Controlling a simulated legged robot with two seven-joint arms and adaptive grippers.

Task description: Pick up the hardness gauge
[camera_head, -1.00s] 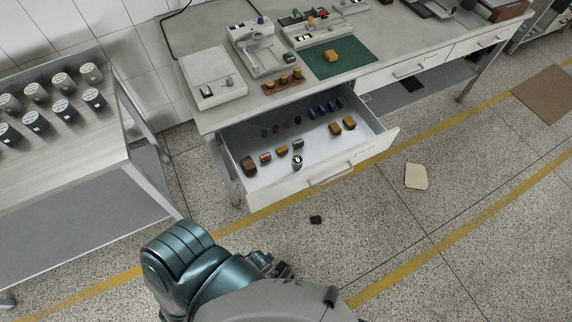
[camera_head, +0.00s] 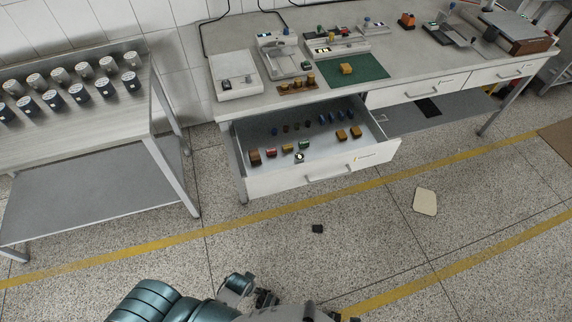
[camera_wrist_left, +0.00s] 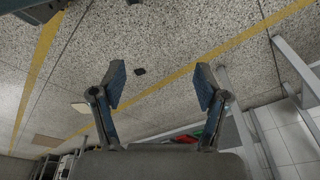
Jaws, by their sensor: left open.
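A small round dial with a white face and dark rim (camera_head: 299,157), which looks like the hardness gauge, stands at the front of the open drawer (camera_head: 270,181). My left arm shows at the bottom of the head view, well short of the drawer. In the left wrist view my left gripper (camera_wrist_left: 160,84) is open, its two blue-padded fingers wide apart with nothing between them but a view of the floor. The gauge cannot be made out in the wrist view. My right gripper is not in view.
The drawer also holds several small coloured blocks and weights. The bench (camera_head: 205,72) above carries instruments and a green mat (camera_head: 372,68). A shelf rack (camera_head: 30,135) with several canisters stands at left. A small black piece (camera_head: 317,229) and beige pad (camera_head: 425,201) lie on the floor.

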